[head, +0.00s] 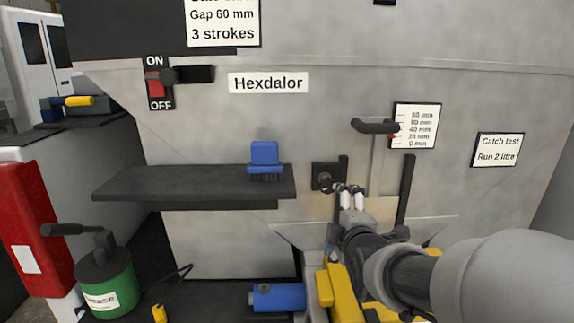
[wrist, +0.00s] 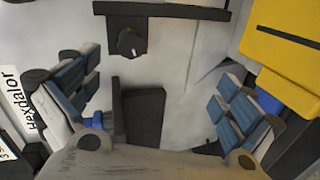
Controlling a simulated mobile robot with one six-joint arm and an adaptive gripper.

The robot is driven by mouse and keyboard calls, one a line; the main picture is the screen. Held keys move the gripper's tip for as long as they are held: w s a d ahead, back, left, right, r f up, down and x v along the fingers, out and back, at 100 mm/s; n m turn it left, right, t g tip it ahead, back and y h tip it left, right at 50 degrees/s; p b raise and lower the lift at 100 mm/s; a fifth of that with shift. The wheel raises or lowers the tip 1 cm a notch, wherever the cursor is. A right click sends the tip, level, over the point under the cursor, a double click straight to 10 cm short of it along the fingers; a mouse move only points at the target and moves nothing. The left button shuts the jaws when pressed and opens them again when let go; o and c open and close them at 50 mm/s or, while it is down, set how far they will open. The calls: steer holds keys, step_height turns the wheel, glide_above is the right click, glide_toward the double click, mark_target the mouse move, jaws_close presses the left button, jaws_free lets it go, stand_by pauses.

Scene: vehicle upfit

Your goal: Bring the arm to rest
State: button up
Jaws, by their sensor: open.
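My gripper (head: 350,190) is in front of the grey machine panel, just below and right of a black knob (head: 323,177) on a square plate. In the wrist view my gripper (wrist: 165,115) shows its two blue-padded fingers spread wide apart, with nothing between them. The knob (wrist: 130,41) also shows there, beyond the fingers near the top. My arm reaches in from the lower right of the head view and hides part of the panel's lower right.
A dark shelf (head: 180,184) with a blue brush (head: 265,158) juts out left of my gripper. A lever handle (head: 376,126) stands out above it. A green grease canister (head: 105,285), a blue cylinder (head: 279,297) and yellow parts (head: 341,293) are low down.

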steer(key=s+f+m+g, duration=0.3)
steer(key=s+m, duration=0.2)
steer(key=s, duration=0.6)
steer(key=s+f+m+g, duration=0.3)
steer(key=s+m, duration=0.2)
steer(key=s, duration=0.6)
steer(key=s+f+m+g, duration=0.3)
steer(key=s+m, duration=0.3)
steer(key=s, duration=0.5)
steer(key=shift+s+g, duration=0.4)
steer(key=shift+g, duration=0.2)
